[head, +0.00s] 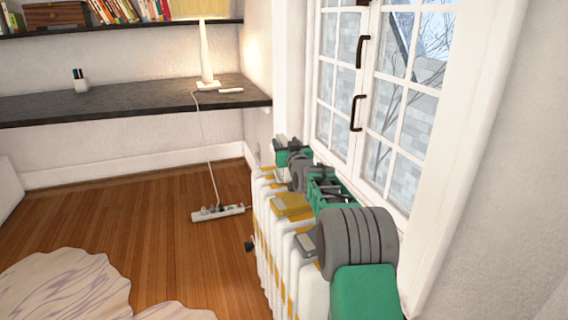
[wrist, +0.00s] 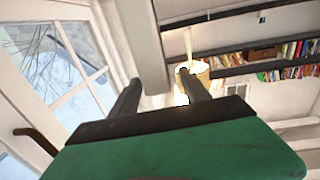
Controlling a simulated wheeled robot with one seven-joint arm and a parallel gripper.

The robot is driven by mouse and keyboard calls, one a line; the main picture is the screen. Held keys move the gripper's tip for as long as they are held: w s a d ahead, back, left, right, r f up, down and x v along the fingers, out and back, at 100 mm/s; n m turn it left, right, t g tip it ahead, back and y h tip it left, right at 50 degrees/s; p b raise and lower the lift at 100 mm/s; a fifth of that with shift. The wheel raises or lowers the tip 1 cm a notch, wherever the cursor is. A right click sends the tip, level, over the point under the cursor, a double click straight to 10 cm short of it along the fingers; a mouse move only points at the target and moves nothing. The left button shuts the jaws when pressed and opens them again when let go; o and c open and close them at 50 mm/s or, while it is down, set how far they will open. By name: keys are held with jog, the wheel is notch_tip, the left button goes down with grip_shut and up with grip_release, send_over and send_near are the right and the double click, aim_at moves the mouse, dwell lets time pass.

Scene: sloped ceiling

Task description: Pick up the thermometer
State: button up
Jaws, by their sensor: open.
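I cannot make out the thermometer for certain in either view. A small white item (head: 230,90) lies on the dark desk (head: 130,102), just right of the lamp base in the head view. It is too small to tell what it is. My gripper (wrist: 159,78) is open in the wrist view, its two dark fingers apart with nothing visible between them. In the head view my gripper (head: 282,142) is at the far end of my arm, beside the window and short of the desk.
A lit lamp (head: 205,50) and a pen cup (head: 80,80) stand on the desk. Books (head: 130,10) line the shelf above. A white radiator (head: 275,225) stands below the window (head: 380,90). A power strip (head: 218,212) lies on the open wooden floor, beyond a pale rug (head: 65,285).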

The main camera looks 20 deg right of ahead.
aim_at(284, 139)
jog(key=w, duration=0.3)
jog(key=shift+d+f, duration=0.15)
jog(key=shift+f, duration=0.15)
jog(key=shift+w+r, duration=0.1)
jog(key=shift+w, duration=0.25)
jog(key=shift+d, duration=0.1)
jog(key=shift+c, duration=0.3)
grip_shut()
dwell(0.3)
